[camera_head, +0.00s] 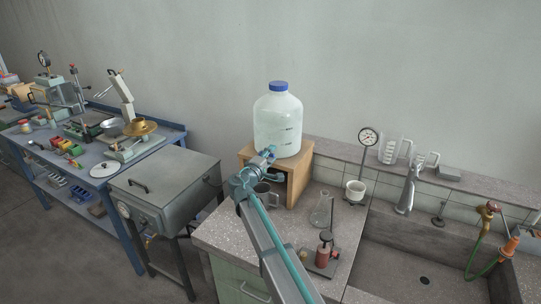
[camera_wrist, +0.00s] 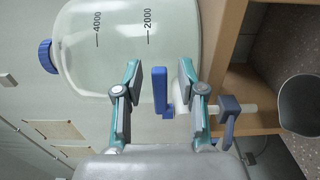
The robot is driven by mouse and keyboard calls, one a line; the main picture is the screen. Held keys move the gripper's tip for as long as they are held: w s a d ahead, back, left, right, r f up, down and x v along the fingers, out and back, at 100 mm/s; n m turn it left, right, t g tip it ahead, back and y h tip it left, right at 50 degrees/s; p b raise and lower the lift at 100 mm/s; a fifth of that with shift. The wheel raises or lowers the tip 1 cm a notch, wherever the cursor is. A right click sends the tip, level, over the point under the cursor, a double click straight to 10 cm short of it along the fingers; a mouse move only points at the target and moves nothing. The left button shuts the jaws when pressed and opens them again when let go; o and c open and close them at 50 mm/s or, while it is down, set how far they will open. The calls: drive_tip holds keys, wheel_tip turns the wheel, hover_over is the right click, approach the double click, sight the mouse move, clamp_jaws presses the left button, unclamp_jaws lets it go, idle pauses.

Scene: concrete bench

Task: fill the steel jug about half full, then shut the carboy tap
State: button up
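The carboy (camera_head: 278,122) is a translucent bottle with a blue cap on a wooden stand (camera_head: 298,178); it also shows sideways in the wrist view (camera_wrist: 120,60), with 2000 and 4000 marks. Its tap has a blue handle (camera_wrist: 160,90) and a pale spout (camera_wrist: 245,107). My gripper (camera_wrist: 165,108) is open in front of the tap, with the blue handle between its fingers and a gap visible on either side. The grey steel jug (camera_head: 262,190) stands below the tap, partly hidden by my arm; its rim shows in the wrist view (camera_wrist: 298,105). I see no stream and cannot tell its fill.
A glass flask (camera_head: 321,212) and a red-based device (camera_head: 323,254) stand on the speckled bench right of my arm. A dial gauge stand (camera_head: 362,160) is behind them. The sink (camera_head: 425,262) lies at the right, a grey metal box (camera_head: 168,185) at the left.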

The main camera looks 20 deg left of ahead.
drive_tip(key=shift+c, duration=0.3)
clamp_jaws()
drive_tip(key=shift+a+f+b, duration=0.1)
drive_tip(key=shift+b, duration=0.25)
drive_tip(key=h+b, duration=0.1)
drive_tip(key=m+h+b, duration=0.1)
drive_tip(key=shift+s+a+f+m+g+h, duration=0.15)
drive_tip(key=shift+s+m+g+h, duration=0.05)
drive_tip(key=shift+m+g+h, duration=0.1)
drive_tip(key=shift+s+a+r+m+g+h+b, duration=0.1)
drive_tip(key=shift+s+m+g+h+b, duration=0.25)
drive_tip(key=shift+m+h+b, duration=0.55)
drive_tip(key=shift+s+a+r+m+g+h+b, duration=0.1)
drive_tip(key=shift+s+m+g+h+b, duration=0.1)
drive_tip(key=shift+m+g+h+b, duration=0.55)
drive_tip(key=shift+s+m+g+h+b, duration=0.25)
drive_tip(key=shift+m+h+b, duration=0.2)
drive_tip(key=shift+h+b, duration=0.65)
drive_tip(key=shift+h+p, duration=0.25)
drive_tip(key=shift+p, duration=0.05)
